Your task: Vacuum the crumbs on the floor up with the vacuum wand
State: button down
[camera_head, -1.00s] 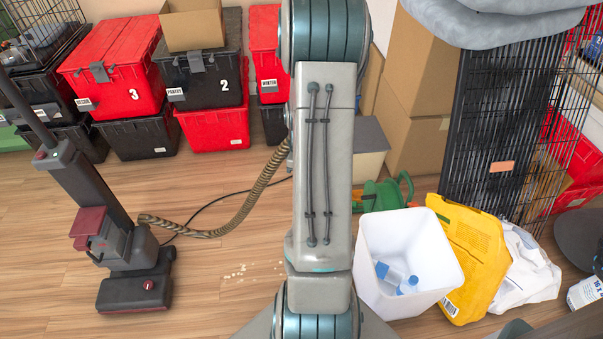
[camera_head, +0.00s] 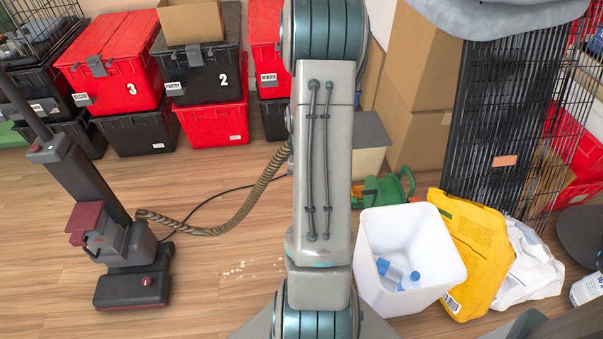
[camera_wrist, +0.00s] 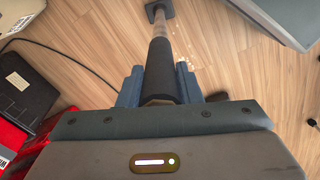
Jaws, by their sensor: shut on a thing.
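The crumbs (camera_head: 240,267) are a small scatter of pale bits on the wood floor, left of my arm in the head view. The upright vacuum (camera_head: 115,245), dark grey with a red part, stands at the left with a ribbed hose (camera_head: 235,215) running behind my arm. In the wrist view my gripper (camera_wrist: 160,82) is shut on the dark grip of the vacuum wand (camera_wrist: 160,60). The wand's tube runs away to a dark square head (camera_wrist: 158,10) near the top edge. The head view hides my gripper and the wand behind my arm.
A white bin (camera_head: 408,255) with bottles stands right of my arm, beside a yellow bag (camera_head: 468,255). Red and black totes (camera_head: 205,75) are stacked along the back. A black cable (camera_head: 205,205) lies on the floor. Floor around the crumbs is clear.

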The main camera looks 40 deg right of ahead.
jog(key=shift+f, duration=0.5)
jog(key=shift+w+a+r, duration=0.15)
jog(key=shift+w+a, duration=0.45)
jog(key=shift+a, duration=0.15)
jog(key=w+a+r+p, duration=0.1)
jog(key=w+a, duration=0.7)
jog(key=a, duration=0.4)
jog(key=w+a+r+p, duration=0.1)
jog(key=w+a+r, duration=0.1)
jog(key=w+a, duration=0.6)
jog(key=shift+w+a+r, duration=0.15)
jog(key=shift+a+r, duration=0.05)
jog(key=shift+a, duration=1.9)
